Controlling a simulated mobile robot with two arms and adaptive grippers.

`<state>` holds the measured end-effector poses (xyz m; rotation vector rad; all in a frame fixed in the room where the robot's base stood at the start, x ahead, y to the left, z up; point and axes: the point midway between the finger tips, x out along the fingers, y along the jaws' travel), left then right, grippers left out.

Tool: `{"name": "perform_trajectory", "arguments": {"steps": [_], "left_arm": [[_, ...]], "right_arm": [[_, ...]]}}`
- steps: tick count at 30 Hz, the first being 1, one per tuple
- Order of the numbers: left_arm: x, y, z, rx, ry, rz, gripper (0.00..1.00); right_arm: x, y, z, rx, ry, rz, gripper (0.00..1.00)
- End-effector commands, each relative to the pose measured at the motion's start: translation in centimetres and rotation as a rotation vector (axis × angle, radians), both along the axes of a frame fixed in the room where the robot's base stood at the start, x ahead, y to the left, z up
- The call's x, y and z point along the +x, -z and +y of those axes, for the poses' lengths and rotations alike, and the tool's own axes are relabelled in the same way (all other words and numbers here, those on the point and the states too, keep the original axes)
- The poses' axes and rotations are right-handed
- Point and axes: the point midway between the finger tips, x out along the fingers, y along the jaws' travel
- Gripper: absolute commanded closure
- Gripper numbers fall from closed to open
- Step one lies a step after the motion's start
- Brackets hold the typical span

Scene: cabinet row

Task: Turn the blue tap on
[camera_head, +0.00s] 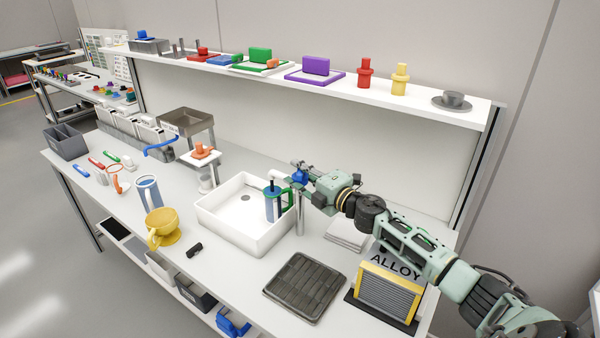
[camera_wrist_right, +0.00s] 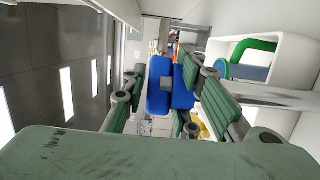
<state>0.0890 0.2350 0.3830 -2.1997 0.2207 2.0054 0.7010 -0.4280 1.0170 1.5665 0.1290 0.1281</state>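The blue tap handle (camera_head: 299,177) sits on top of a silver tap post (camera_head: 300,218) at the right side of the white sink (camera_head: 232,237). My right gripper (camera_head: 304,171) is at the handle, coming from the right. In the right wrist view the blue handle (camera_wrist_right: 160,88) lies between the two fingers (camera_wrist_right: 164,68). They stand apart on either side of it; firm contact cannot be made out. A blue mug with a green handle (camera_head: 274,205) stands in the sink by the spout; part of it shows in the wrist view (camera_wrist_right: 245,72). My left gripper is not in view.
A dark ribbed tray (camera_head: 304,287) and the yellow-framed ALLOY box (camera_head: 390,293) stand in front, below my right arm. A yellow cup (camera_head: 162,229) and a blue mug (camera_head: 149,192) are left of the sink. The shelf (camera_head: 420,102) runs behind.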

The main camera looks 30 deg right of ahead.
Motion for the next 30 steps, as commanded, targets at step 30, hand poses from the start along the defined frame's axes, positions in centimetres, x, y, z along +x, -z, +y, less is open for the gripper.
{"name": "perform_trajectory", "arguments": {"steps": [30], "left_arm": [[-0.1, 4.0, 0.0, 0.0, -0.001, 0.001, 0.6]], "right_arm": [[0.0, 0.1, -0.1, -0.001, -0.222, -0.001, 1.0]]}}
